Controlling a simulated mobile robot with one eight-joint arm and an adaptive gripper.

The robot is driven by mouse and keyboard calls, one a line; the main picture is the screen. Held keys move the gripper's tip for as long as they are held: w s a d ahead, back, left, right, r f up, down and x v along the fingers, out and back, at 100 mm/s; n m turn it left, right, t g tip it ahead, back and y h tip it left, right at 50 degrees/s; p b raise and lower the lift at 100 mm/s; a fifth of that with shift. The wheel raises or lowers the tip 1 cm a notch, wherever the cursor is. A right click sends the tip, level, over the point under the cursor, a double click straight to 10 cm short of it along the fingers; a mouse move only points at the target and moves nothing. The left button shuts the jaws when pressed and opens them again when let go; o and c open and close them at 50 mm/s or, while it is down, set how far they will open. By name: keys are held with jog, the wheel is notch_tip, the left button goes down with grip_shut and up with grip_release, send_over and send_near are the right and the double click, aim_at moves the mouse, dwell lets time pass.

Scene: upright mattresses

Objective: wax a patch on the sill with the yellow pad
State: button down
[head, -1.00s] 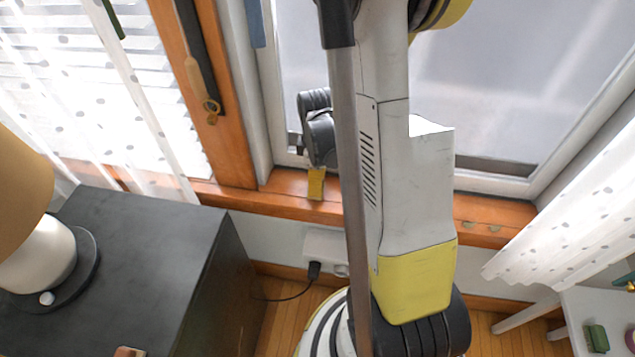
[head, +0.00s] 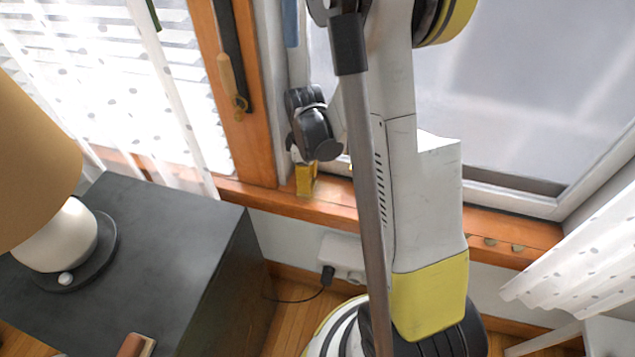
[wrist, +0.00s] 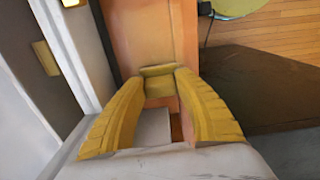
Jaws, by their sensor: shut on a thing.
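The sill (head: 350,212) is an orange-brown wooden ledge running along the bottom of the window in the head view; it also shows in the wrist view (wrist: 150,30). My gripper (head: 306,172) is over the sill, just right of the wooden window post. In the wrist view its two yellow fingers (wrist: 160,76) are shut on the yellow pad (wrist: 159,87), a small block between the tips. The pad's underside is hidden, so I cannot tell whether it touches the sill. A paler area of the sill (head: 333,188) shows just right of the gripper.
A dark cabinet (head: 175,235) with a lamp (head: 65,238) stands left below the sill. A window handle (head: 230,75) hangs on the post. A dotted curtain (head: 570,265) hangs at far right.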

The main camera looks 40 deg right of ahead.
jog(key=shift+s+d+b, duration=0.1)
jog(key=shift+s+d, duration=0.8)
jog(key=shift+s, duration=0.25)
jog(key=shift+s+d+b, duration=0.1)
jog(key=shift+s+d, duration=0.8)
jog(key=shift+s, duration=0.25)
jog(key=shift+s+d+b, duration=0.1)
jog(key=shift+s+d, duration=0.8)
jog(key=shift+s, duration=0.25)
jog(key=shift+w, duration=0.1)
jog(key=shift+w+a, duration=0.9)
jog(key=shift+w, duration=0.25)
jog(key=shift+w+a, duration=0.95)
jog(key=shift+w, duration=0.15)
jog(key=shift+w+a, duration=0.9)
jog(key=shift+w, duration=0.25)
jog(key=shift+s+d, duration=0.1)
jog(key=shift+s+d, duration=0.9)
jog(key=shift+s, duration=0.25)
jog(key=shift+s+d, duration=0.85)
jog(key=shift+s, duration=0.3)
jog(key=shift+s+d, duration=0.9)
jog(key=shift+s, duration=0.25)
jog(key=shift+w, duration=0.1)
